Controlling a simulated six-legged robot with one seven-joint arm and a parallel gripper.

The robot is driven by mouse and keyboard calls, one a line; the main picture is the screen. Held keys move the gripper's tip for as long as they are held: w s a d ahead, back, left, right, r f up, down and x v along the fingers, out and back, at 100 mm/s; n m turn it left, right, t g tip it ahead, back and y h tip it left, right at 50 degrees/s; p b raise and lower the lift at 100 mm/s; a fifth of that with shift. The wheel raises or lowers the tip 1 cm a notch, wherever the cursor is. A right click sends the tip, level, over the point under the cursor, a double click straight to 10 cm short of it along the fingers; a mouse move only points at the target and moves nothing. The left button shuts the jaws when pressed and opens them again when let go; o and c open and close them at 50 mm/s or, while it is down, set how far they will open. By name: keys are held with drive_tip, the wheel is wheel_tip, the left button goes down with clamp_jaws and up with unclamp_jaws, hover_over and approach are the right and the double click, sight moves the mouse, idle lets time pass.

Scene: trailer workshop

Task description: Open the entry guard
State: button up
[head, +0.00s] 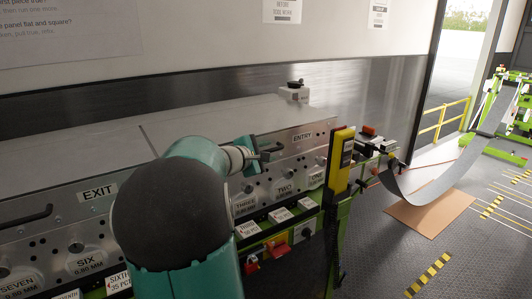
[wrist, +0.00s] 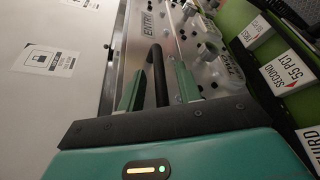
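The entry guard (head: 318,134) is a silver metal cover with an ENTRY label, on the right half of the long roller machine. It looks closed, flush with the machine front. Its black bar handle (wrist: 157,72) shows in the wrist view beside the ENTRY label (wrist: 149,25). My arm hides part of the machine front.
The exit guard (head: 97,192) with its own black handle is at the left. A yellow control box (head: 340,160) stands at the machine's right end. Tags and red levers line the lower front.

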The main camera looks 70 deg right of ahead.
clamp_jaws()
drive_tip(key=shift+r, duration=0.1)
